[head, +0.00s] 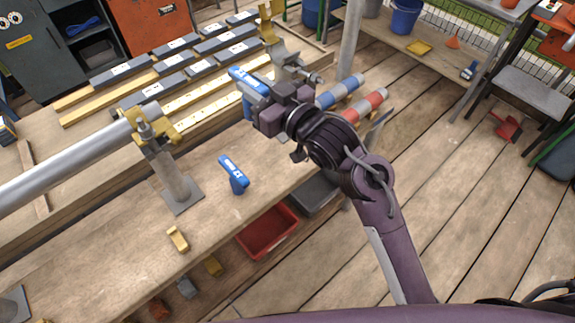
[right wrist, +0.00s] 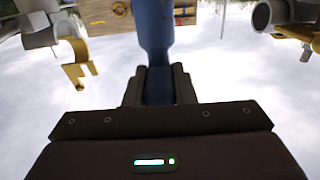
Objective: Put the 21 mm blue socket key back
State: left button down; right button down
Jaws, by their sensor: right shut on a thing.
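My right gripper (head: 257,100) is shut on a blue socket key (head: 246,80) with a white label on its T-shaped handle. The gripper holds it above the bench, near the brass-coloured clamp. In the right wrist view the key's blue shaft (right wrist: 153,30) runs up between the two fingers (right wrist: 158,88). A second blue key with a labelled handle (head: 233,168) is at the bench (head: 110,250), nearer to me. The size marks are too small to read. My left gripper is not in view.
A grey pipe (head: 70,158) rests in a brass-coloured clamp on a post (head: 176,185). Grey labelled blocks (head: 170,63) lie at the back. Blue-banded (head: 340,92) and red-banded (head: 366,105) cylinders lie right of my gripper. A red bin (head: 267,232) is below the bench edge.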

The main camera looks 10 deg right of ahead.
jog(key=shift+d+f+p, duration=0.1)
jog(key=shift+d+f, duration=0.1)
jog(key=shift+f, duration=3.4)
jog(key=shift+d+f+p, duration=0.1)
jog(key=shift+d+f, duration=0.05)
jog(key=shift+f, duration=3.5)
jog(key=shift+d+f+p, duration=0.1)
jog(key=shift+d+f, duration=0.1)
jog(key=shift+f, duration=3.4)
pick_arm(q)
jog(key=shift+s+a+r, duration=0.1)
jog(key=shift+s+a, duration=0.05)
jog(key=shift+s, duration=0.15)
pick_arm(e)
jog(key=shift+f, duration=0.1)
jog(key=c, duration=1.6)
grip_release()
jog(key=shift+f, duration=0.15)
jog(key=shift+c, duration=0.2)
jog(key=o, duration=0.4)
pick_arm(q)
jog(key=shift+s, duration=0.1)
pick_arm(e)
jog(key=shift+o, duration=0.2)
